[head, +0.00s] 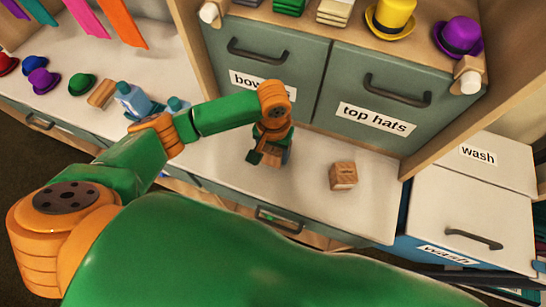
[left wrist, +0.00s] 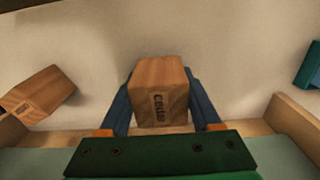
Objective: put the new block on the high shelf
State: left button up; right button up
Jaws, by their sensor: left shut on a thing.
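My left gripper (head: 268,158) is over the white counter, below the cabinet doors. In the left wrist view it is shut on a wooden block (left wrist: 158,90), with a finger on each side. The block has small dark lettering that I cannot read surely. In the head view the gripper mostly hides this block, and I cannot tell whether it touches the counter. A second wooden block (head: 343,176) stands on the counter to the right, apart from the gripper; a block also shows at the left of the left wrist view (left wrist: 40,93). The high shelf (head: 415,46) is above the doors. My right gripper is not in view.
The shelf holds a yellow hat (head: 390,17), a purple hat (head: 459,36) and stacked items. Handles stick out from the grey-green doors (head: 375,120). Bottles (head: 133,97), another wooden block (head: 101,93) and small hats stand left. A wash bin (head: 470,215) is right.

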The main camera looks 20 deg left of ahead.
aim_at(273, 148)
pick_arm(q)
jog(key=shift+f, duration=1.15)
jog(key=shift+s, duration=0.1)
jog(key=o, duration=1.4)
jog(key=shift+f, duration=0.1)
notch_tip(273, 148, up, 12)
jog(key=shift+r+p, duration=0.15)
jog(key=shift+p, duration=0.15)
